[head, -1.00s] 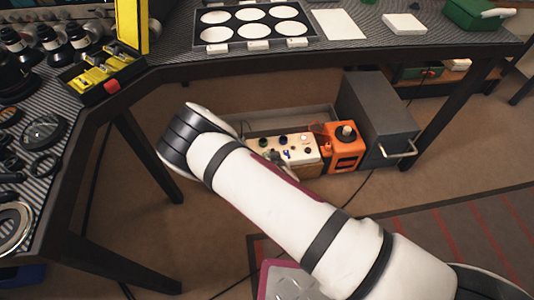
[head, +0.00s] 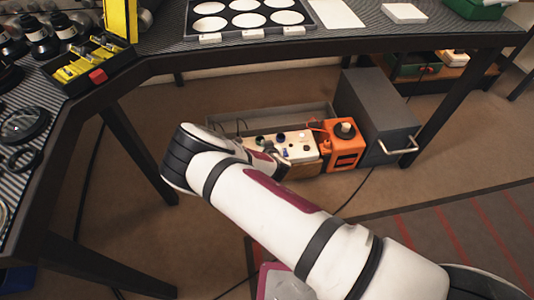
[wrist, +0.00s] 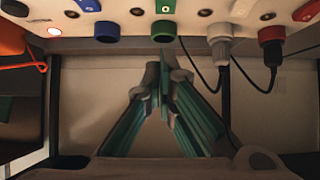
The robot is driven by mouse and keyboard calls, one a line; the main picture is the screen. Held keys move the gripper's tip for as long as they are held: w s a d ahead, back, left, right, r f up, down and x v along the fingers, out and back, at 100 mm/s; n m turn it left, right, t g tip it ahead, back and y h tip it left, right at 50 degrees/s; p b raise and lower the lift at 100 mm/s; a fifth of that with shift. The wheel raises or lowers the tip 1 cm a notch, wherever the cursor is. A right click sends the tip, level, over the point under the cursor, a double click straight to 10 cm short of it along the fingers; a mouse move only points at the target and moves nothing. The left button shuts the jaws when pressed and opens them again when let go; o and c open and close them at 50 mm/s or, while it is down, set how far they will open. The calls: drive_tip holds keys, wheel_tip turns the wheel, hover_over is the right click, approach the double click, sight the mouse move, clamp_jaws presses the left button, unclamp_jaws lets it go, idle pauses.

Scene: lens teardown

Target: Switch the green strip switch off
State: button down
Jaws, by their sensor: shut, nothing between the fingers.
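A white power strip box (head: 298,147) stands on the floor under the bench, with coloured parts along its top. In the wrist view, the strip (wrist: 190,14) runs across the top, with a green square piece (wrist: 165,6) at the upper edge and a green round part (wrist: 163,31) below it. I cannot tell whether the green switch is on or off. My gripper (wrist: 166,62) is shut and empty, its tips just below the green round part; I cannot tell whether they touch. In the head view, my arm mostly hides the gripper.
A blue round part (wrist: 107,32) is left of the green one. A white plug (wrist: 220,45) and a red plug (wrist: 270,42), with cables, are to the right. An orange box (head: 343,147) and a grey cabinet (head: 378,110) stand right of the strip, beneath the bench.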

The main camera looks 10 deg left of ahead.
drive_tip(key=f, duration=0.1)
drive_tip(key=w+f+b, duration=0.2)
drive_tip(key=f, duration=0.1)
drive_tip(key=shift+a, duration=0.3)
drive_tip(key=shift+w+f+b, duration=0.2)
drive_tip(key=shift+f+b, duration=0.35)
drive_tip(key=shift+f, duration=0.2)
